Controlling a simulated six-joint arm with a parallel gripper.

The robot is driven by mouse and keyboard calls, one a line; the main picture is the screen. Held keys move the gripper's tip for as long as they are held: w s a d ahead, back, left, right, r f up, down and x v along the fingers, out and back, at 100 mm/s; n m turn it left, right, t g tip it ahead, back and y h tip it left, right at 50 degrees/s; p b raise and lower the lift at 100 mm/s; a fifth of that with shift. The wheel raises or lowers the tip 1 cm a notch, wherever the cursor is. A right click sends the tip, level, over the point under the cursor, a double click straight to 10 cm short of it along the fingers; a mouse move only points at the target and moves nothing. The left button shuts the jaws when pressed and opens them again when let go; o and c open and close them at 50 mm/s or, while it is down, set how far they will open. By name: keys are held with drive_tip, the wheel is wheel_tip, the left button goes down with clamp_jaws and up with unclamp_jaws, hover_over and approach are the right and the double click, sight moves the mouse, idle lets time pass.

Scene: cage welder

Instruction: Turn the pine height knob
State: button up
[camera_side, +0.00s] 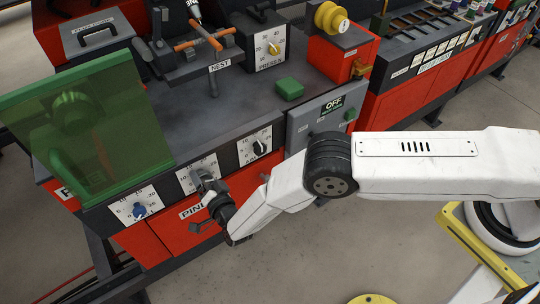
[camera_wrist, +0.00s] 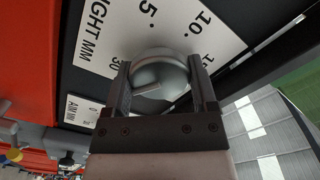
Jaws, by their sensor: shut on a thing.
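The height knob (camera_wrist: 160,73) is a round grey knob on a white dial plate (camera_wrist: 125,32) marked "GHT MM", with 5, 10 and 30 readable. A pale pointer line on its face runs toward the lower left in the wrist view. My gripper (camera_wrist: 158,80) is shut on the knob, one finger on each side. In the side view my gripper (camera_side: 207,184) is at the middle dial plate (camera_side: 187,180) on the bench front, above the label "PIN…" (camera_side: 191,212). The knob itself is mostly hidden there by my gripper.
A dial with a blue knob (camera_side: 139,210) is to the left, and a dial with a black knob (camera_side: 260,147) to the right. A green translucent screen (camera_side: 80,125) stands at the left. A grey box marked OFF (camera_side: 312,122) is near my arm. A green block (camera_side: 289,88) lies on the bench.

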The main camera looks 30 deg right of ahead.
drive_tip(key=n, duration=0.4)
drive_tip(key=shift+n, duration=0.3)
drive_tip(key=n, duration=0.4)
drive_tip(key=shift+n, duration=0.3)
drive_tip(key=n, duration=0.4)
drive_tip(key=shift+a+n, duration=0.1)
drive_tip(key=shift+n, duration=0.2)
drive_tip(key=n, duration=0.9)
drive_tip(key=shift+f, duration=0.1)
drive_tip(key=n, duration=1.3)
drive_tip(key=shift+n, duration=0.3)
